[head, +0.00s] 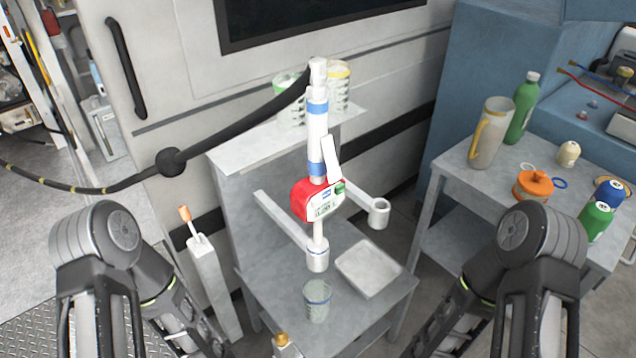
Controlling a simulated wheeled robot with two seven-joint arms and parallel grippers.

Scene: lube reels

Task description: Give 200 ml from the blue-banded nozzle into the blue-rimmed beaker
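The blue-banded nozzle (317,130) stands upright at the middle of the head view, with a white tube, blue bands and a black hose from its top. Its red meter body (304,200) carries a small display, too small to read surely, and a white lever. Its lower end meets a grey holder cup (318,258) on an arm of the stand. A clear beaker (317,303) with a bluish rim stands on the stand's lower top, below and apart from that cup. My two arms show at the lower left and lower right; neither gripper's fingertips show.
An empty holder cup (379,212) and a flat pale plate (370,268) are right of the nozzle. Green- and yellow-rimmed beakers (339,80) stand on the upper shelf. A side table (455,165) holds a jug, bottles and an orange-lidded pot. The hose (240,130) sweeps left.

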